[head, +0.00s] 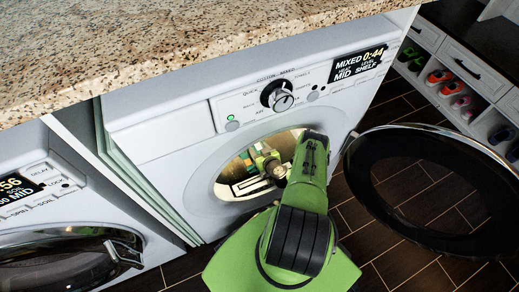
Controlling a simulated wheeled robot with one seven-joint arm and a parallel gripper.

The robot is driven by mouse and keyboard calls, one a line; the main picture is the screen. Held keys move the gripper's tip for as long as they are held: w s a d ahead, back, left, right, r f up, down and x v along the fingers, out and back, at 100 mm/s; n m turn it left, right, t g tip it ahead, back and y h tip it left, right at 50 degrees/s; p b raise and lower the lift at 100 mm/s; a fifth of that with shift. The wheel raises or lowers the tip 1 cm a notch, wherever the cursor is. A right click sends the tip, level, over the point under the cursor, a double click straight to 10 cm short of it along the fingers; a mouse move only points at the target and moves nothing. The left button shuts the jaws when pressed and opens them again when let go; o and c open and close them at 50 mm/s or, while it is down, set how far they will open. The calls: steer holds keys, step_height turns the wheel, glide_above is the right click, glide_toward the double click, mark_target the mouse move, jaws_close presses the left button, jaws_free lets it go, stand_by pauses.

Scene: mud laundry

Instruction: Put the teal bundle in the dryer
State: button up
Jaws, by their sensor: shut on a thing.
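The dryer (168,144) is the white front-loading machine in the middle of the head view. Its round door (428,190) stands wide open to the right. My green arm reaches up from the bottom of the picture and bends left into the lit drum opening. My gripper (262,170) is inside the opening, small and partly hidden by the arm. Its fingertips are not clear. It is shut on a load that I take to be the teal bundle, but no teal cloth can be made out there.
A speckled stone counter (180,50) overhangs the machines at the top. A second front-loader (40,210) stands at the left with its dark door shut. A white shoe rack (470,70) with several shoes is at the upper right. Dark tiled floor shows at the right.

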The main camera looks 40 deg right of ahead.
steer(key=shift+f, duration=0.2)
steer(key=o, duration=1.5)
steer(key=shift+s+a+f, duration=0.1)
steer(key=shift+o, duration=0.2)
steer(key=shift+r, duration=0.2)
steer(key=p+v, duration=0.2)
steer(key=v, duration=0.1)
steer(key=p+v, duration=0.2)
steer(key=v, duration=0.2)
steer(key=r+p+v, duration=0.1)
steer(key=p+v, duration=0.1)
steer(key=v, duration=0.2)
steer(key=shift+d+f, duration=0.1)
steer(key=shift+d, duration=0.15)
steer(key=shift+s+a+r, duration=0.25)
steer(key=shift+s, duration=0.1)
